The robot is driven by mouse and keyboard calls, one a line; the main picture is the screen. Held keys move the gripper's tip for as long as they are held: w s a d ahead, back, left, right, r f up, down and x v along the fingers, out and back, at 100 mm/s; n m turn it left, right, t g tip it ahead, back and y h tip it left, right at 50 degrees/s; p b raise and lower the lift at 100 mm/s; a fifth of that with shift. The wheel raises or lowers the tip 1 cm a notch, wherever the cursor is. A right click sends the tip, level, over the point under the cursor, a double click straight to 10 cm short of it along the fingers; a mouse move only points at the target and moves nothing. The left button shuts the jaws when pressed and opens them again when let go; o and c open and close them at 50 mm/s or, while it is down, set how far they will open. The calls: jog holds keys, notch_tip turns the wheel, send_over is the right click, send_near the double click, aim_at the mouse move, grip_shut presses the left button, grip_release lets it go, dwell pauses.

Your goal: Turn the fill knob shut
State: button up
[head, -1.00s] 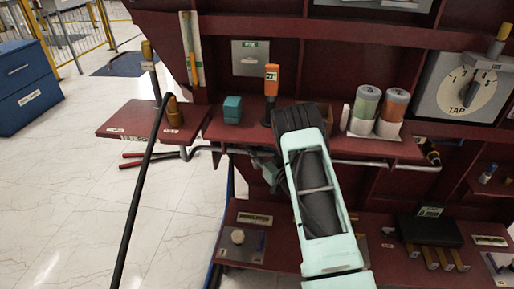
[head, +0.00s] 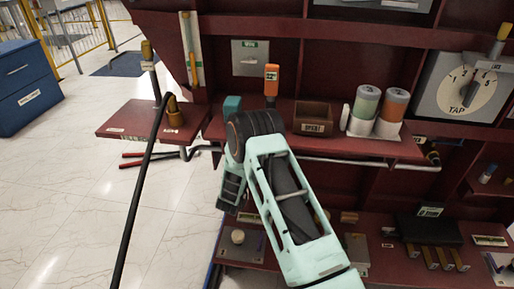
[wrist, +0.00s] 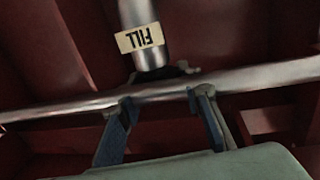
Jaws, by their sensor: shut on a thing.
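A silver tube (wrist: 150,55) with a pale FILL label (wrist: 140,39), upside down, shows in the wrist view. It meets a long silver horizontal pipe (wrist: 265,77) at a small dark fitting (wrist: 180,72). My gripper (wrist: 162,98) is just below this joint, its two blue-grey fingers spread with their tips at the pipe. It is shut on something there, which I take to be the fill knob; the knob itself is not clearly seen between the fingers. In the head view my arm hides the fill spot and the fingertips.
In the head view a dark red shelf (head: 385,146) above my gripper holds an orange bottle (head: 271,82), a teal box (head: 232,105), a brown bin (head: 313,118) and two capped jars. The pipe (head: 350,162) runs under it. A lower shelf (head: 370,277) carries small parts.

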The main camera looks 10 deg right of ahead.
jog(key=m+g+h, duration=0.6)
jog(key=shift+h, duration=0.4)
jog(key=shift+m+g+h, duration=0.3)
jog(key=shift+g, duration=0.2)
jog(key=shift+r+m+g+h, duration=0.1)
jog(key=shift+m+g+h, duration=0.25)
jog(key=shift+g, duration=0.25)
jog(key=o, duration=1.2)
jog(key=shift+c, duration=0.2)
jog(key=v, duration=1.2)
